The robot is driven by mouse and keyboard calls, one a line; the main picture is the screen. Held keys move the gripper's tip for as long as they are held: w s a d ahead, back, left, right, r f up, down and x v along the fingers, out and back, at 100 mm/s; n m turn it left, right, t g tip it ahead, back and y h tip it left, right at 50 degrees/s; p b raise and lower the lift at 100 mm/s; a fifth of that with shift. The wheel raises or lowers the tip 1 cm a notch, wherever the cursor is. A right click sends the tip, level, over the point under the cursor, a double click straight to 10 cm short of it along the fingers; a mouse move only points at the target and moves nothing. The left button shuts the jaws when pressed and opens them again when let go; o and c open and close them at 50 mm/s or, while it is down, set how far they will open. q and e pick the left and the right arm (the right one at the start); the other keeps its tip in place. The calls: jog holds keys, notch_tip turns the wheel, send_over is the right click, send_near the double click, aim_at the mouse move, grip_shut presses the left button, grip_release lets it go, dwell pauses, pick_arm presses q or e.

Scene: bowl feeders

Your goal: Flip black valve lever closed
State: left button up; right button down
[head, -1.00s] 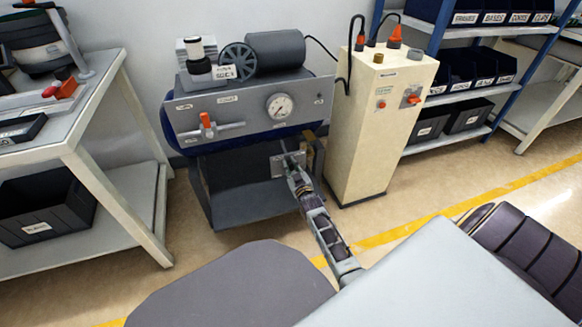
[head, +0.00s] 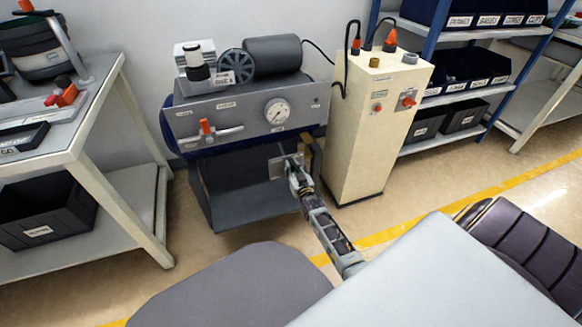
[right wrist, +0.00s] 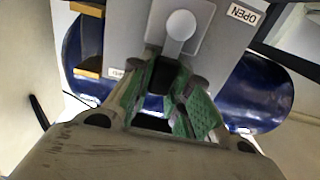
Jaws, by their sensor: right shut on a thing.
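The valve's grey plate (head: 284,168) is on the lower right front of the blue-tank compressor. My right gripper (head: 294,163) is at this plate. In the right wrist view its green-padded fingers (right wrist: 172,98) are shut around the black lever (right wrist: 162,76), just below a round light-grey knob (right wrist: 181,25). An OPEN label (right wrist: 243,14) is at the upper right of the plate there. A second label (right wrist: 118,73) at the left is partly hidden. In the head view the gripper mostly hides the lever. My left gripper is not in view.
The compressor's panel carries a gauge (head: 276,111) and a red-handled valve (head: 208,130). A cream cabinet (head: 365,130) stands close on the right. A workbench (head: 95,95) is on the left. Floor is free in front of the compressor.

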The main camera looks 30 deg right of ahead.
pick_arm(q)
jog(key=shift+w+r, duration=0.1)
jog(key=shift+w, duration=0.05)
pick_arm(e)
jog(key=c, duration=1.5)
grip_release()
jog(key=shift+o, duration=0.9)
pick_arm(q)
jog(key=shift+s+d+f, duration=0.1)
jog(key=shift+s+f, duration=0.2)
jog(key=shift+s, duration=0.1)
pick_arm(e)
jog(key=shift+s, duration=0.1)
jog(key=shift+s+a, duration=0.15)
jog(key=shift+s, duration=0.45)
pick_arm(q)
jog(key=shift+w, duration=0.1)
pick_arm(e)
jog(key=v, duration=1)
jog(key=shift+s, duration=0.25)
